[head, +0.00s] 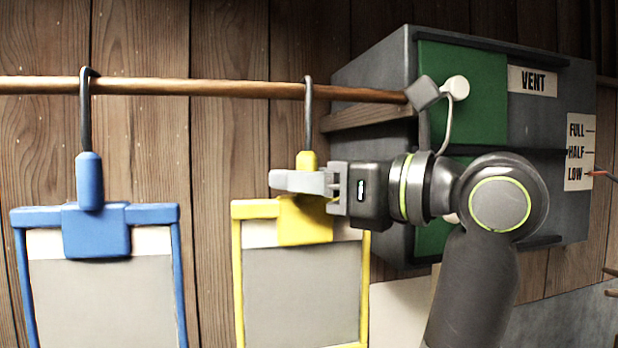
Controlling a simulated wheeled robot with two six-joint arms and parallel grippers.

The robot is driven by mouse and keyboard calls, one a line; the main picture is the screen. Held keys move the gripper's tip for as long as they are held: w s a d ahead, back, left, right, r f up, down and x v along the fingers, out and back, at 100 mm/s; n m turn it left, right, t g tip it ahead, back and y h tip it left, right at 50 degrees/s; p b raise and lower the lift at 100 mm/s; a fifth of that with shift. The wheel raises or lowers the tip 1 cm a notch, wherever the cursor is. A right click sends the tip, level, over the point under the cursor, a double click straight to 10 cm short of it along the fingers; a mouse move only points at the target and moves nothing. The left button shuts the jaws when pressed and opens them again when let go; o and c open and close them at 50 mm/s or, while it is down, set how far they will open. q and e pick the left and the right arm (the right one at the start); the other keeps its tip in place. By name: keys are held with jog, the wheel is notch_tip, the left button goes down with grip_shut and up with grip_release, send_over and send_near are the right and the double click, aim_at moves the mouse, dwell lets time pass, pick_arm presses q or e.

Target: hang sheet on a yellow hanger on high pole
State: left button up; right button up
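The yellow hanger (305,232) is upright, with its dark hook (308,115) at the high wooden pole (200,87). The hook's top curves over the pole. A grey sheet (300,295) with a pale top band hangs in the yellow frame, its lower end cut off by the picture. The near finger covers part of the handle; the far finger is hidden. My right gripper is not in view.
A blue hanger (88,185) with a similar grey sheet (105,300) hangs on the pole at left, with a gap to the yellow one. A grey and green box (462,85) labelled VENT stands at right, near the pole's end. Wooden planks (225,140) form the wall behind.

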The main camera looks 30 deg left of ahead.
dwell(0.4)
pick_arm(q)
jog(key=d+b, duration=0.5)
jog(key=d, duration=1.2)
jog(key=shift+w+d+f+b, duration=0.2)
jog(key=shift+d+b, duration=0.1)
jog(key=shift+b, duration=0.1)
